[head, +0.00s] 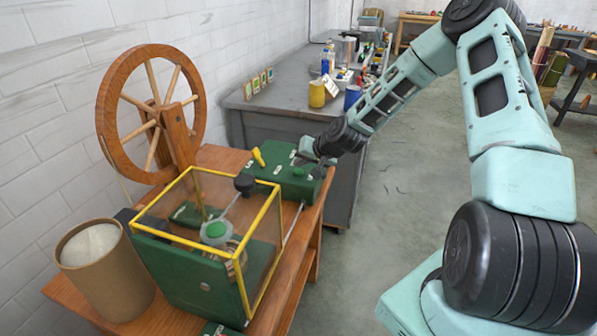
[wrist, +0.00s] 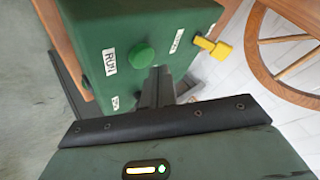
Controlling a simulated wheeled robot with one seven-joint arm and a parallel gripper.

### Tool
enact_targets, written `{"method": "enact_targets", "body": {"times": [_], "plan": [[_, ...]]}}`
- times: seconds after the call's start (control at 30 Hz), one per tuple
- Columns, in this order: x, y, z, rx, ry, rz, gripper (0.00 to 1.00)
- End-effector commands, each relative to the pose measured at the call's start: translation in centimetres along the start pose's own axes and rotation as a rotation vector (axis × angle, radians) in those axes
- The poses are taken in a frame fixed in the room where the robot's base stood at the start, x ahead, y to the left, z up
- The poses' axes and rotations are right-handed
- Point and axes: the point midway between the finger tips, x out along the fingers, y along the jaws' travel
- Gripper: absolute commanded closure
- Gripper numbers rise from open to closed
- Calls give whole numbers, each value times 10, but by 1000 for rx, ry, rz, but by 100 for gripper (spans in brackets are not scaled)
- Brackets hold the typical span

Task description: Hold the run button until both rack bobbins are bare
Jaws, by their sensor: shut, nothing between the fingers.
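The run button is a round green button (wrist: 142,55) beside a "RUN" label (wrist: 110,61) on a green control box (wrist: 95,35). In the head view the box (head: 270,172) sits at the far right end of the wooden bench. My gripper (wrist: 156,72) is shut and empty, its tips close beside the button in the wrist view; I cannot tell whether they touch it. In the head view my gripper (head: 308,150) is over the back of the box. I cannot make out the rack bobbins or any wool on them.
A yellow-edged clear guard (head: 219,243) encloses a mechanism on the bench. A large wooden wheel (head: 112,125) stands behind it, and a drum with white contents (head: 105,275) stands at left. A yellow lever (wrist: 222,51) is on the box. Grey table (head: 260,103) behind holds cans.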

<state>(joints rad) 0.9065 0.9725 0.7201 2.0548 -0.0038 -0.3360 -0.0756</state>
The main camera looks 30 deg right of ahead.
Motion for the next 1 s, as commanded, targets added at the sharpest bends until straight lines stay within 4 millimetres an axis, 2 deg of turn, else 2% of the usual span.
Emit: {"method": "enact_targets", "body": {"times": [0.73, 1.0], "plan": [[0, 0, 0, 0, 0, 0, 100], [6, 4, 4, 1, 0, 0, 100]]}}
